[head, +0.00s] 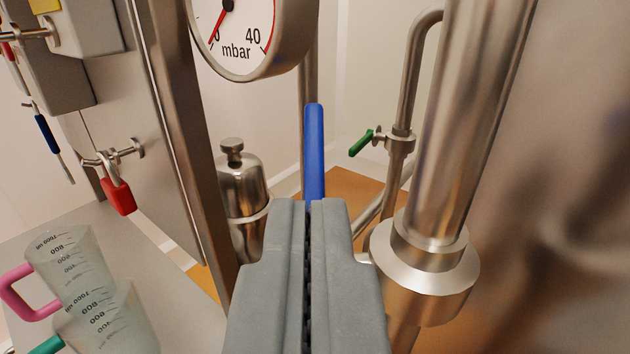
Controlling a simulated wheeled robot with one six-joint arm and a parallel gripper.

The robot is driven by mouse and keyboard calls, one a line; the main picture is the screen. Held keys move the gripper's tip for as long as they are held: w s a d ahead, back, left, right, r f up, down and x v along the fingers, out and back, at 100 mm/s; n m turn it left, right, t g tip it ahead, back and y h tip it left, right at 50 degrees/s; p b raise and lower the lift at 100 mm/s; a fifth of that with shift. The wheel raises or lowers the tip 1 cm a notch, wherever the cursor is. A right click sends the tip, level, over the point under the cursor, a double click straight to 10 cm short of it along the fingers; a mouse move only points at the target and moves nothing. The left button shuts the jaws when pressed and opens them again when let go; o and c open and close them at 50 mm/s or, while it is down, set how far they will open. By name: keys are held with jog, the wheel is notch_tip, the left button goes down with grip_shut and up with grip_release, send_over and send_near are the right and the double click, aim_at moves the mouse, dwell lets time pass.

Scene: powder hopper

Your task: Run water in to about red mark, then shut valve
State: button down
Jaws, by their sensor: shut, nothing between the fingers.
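My gripper (308,205) is at the lower middle of the head view, fingers together with nothing between them. Just beyond its tips a blue lever handle (315,145) stands upright. Its lower end is hidden by my fingers, and I cannot tell whether they touch it. A small green valve handle (361,143) sits farther back on a thin steel pipe, tilted down to the left. The round gauge (245,35), marked in mbar, is cut by the top edge. Its red needle points down-left near 0, and a thin red line shows near 40. No water is visible.
A thick steel pipe (465,110) with a collar stands close on the right. A small steel vessel (241,190) is behind my gripper on the left. A red padlock (118,195) hangs at left. Two measuring jugs, one pink-handled (65,262), one teal-handled (110,320), stand at lower left.

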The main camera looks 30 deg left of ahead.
send_near(311, 167)
jog(key=w+a+r, duration=0.1)
jog(key=w+r, duration=0.1)
jog(key=r, duration=0.1)
jog(key=w+a+r, duration=0.1)
jog(key=w, duration=0.1)
jog(key=shift+a+r, duration=0.25)
jog(key=shift+a, duration=0.05)
jog(key=shift+w+a+f, duration=0.45)
jog(key=shift+w+f, duration=0.2)
jog(key=shift+f, duration=0.1)
jog(key=shift+w+a+f, duration=0.35)
jog(key=shift+w+f, duration=0.2)
jog(key=shift+f, duration=0.1)
jog(key=shift+w+a+f+g+h, duration=0.1)
jog(key=shift+w+a+g+h, duration=0.1)
jog(key=shift+w+g+h, duration=0.15)
jog(key=shift+w+a+f+g, duration=0.1)
jog(key=shift+g, duration=0.25)
jog(key=shift+w+a+f, duration=0.7)
jog(key=shift+w+f, duration=0.05)
jog(key=shift+w, duration=0.25)
jog(key=shift+w+a+f, duration=0.35)
jog(key=shift+w+f, duration=0.2)
jog(key=shift+f, duration=0.25)
